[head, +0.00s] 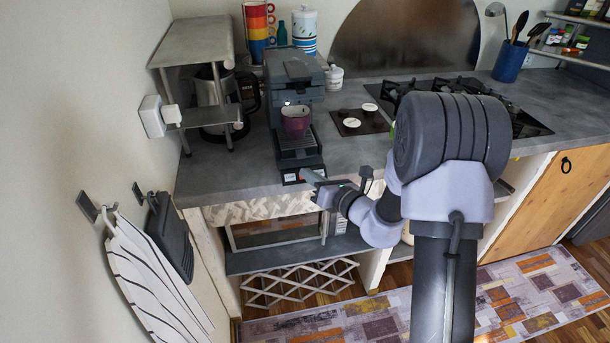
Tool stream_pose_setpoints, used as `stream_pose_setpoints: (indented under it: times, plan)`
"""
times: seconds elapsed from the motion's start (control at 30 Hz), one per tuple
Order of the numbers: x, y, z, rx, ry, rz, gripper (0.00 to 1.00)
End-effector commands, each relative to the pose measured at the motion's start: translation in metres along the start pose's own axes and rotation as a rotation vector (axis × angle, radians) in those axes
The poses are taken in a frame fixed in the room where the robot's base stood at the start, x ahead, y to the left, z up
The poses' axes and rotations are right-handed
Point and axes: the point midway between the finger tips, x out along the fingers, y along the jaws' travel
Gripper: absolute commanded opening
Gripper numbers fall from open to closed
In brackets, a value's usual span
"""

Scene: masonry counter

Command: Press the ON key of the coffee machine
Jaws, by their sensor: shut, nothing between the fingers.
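The coffee machine (293,72) is a dark grey, tall unit on the counter, left of the middle in the head view. A purple cup (295,121) stands on it under the spout. At its low front edge is a small panel (291,178) with light and reddish key marks, too small to read. My gripper (308,174) is shut and empty. Its tips are at the right end of this front panel, very close to it; I cannot tell whether they touch. The tips partly cover the panel's right end.
A dark tray with small cups (352,122) and the gas hob (440,88) lie to the right. The counter's front edge is just below my gripper. Open shelves lie underneath.

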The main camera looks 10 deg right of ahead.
Motion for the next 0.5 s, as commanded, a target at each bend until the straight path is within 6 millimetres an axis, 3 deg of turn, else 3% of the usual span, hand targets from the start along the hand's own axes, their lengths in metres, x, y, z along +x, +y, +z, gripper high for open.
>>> stream_pose_setpoints:
  times: [0.5]
  plan:
    - [0.0063,-0.0047,-0.0047,0.0,0.0,0.0,0.0]
